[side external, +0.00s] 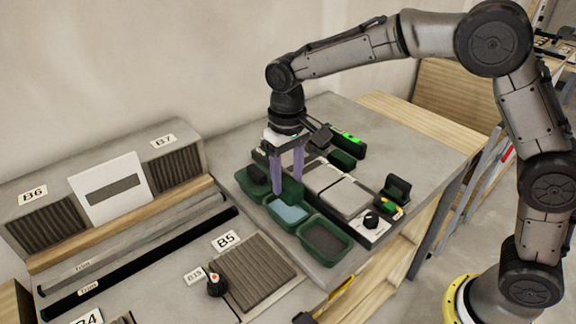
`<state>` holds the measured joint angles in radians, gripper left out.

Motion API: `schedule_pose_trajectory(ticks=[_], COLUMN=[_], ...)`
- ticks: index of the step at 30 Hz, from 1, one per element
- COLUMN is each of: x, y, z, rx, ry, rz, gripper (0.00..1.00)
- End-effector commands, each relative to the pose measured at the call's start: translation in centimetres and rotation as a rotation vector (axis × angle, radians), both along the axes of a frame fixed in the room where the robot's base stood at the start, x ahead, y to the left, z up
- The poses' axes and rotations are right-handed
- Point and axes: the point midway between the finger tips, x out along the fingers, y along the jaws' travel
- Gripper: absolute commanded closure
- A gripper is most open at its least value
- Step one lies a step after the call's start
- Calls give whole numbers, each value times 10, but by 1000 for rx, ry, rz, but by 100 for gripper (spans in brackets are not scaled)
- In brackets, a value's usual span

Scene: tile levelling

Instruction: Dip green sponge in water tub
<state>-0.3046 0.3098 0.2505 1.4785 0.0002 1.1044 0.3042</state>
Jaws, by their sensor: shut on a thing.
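The water tub (289,213) is the middle one of a row of green tubs, with pale blue water in it. My gripper (287,189) points down over the back edge of this tub, its two purple fingers a little apart. A dark green block, which looks like the green sponge (290,188), is between the fingers. It blends with the green tub walls behind it. I cannot tell whether its lower edge touches the water.
A green tub with grey-brown content (326,240) stands in front, and another dark green tub (258,180) behind. Pale tiles (345,197) lie to the right. A black knob (371,221), a green holder (394,191) and a level with a green light (349,140) are close by.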

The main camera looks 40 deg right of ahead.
Motion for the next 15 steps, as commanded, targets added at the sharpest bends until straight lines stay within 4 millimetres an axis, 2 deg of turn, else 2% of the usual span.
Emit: schedule_pose_trajectory(ticks=[15], x=[0], y=[0], z=[-43], rx=[0], ry=[0], rz=[0], gripper=[98])
